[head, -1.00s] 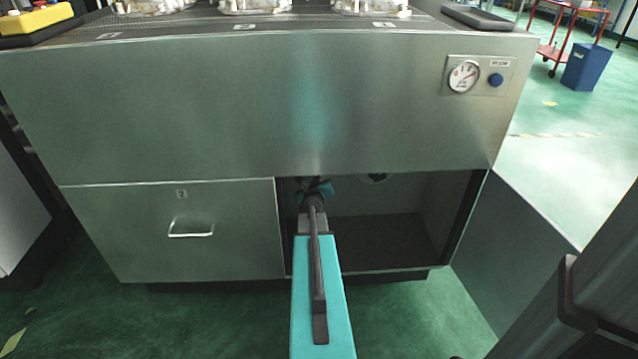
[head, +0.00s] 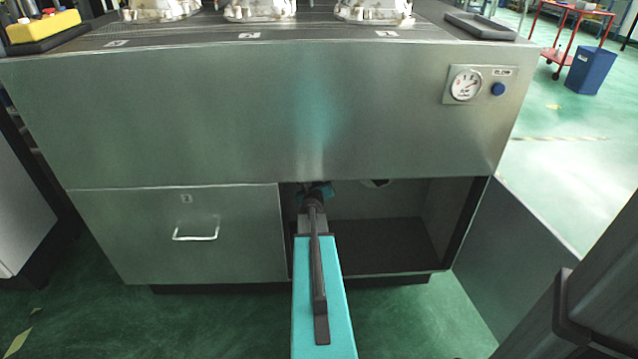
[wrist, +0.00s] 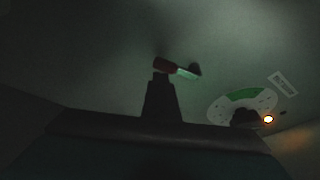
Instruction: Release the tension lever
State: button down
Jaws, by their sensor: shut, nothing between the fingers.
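In the wrist view a small lever (wrist: 186,71), red at one end and pale green-white towards a dark round pivot, is on the dim surface facing the camera. I take it for the tension lever. My gripper (wrist: 160,78) is a dark, shut silhouette with its tip at the lever's red end. I cannot tell whether they touch. In the head view my arm reaches into the open compartment, and the upper panel hides the gripper and the lever.
The compartment (head: 385,240) has a bare dark floor. Its open door (head: 520,250) stands right; a closed drawer (head: 180,235) is left.

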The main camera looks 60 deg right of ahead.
jog(key=shift+w+r, duration=0.1)
jog(key=shift+r, duration=0.15)
jog(key=shift+w+d+r+p, duration=0.1)
jog(key=shift+r+p, duration=0.6)
jog(key=shift+p, duration=0.15)
jog(key=shift+f, duration=0.2)
jog(key=shift+s+f+b, duration=0.6)
jog(key=shift+f+b, duration=1.35)
jog(key=shift+f, duration=0.4)
jog(key=v, duration=0.9)
jog(key=shift+s, duration=0.45)
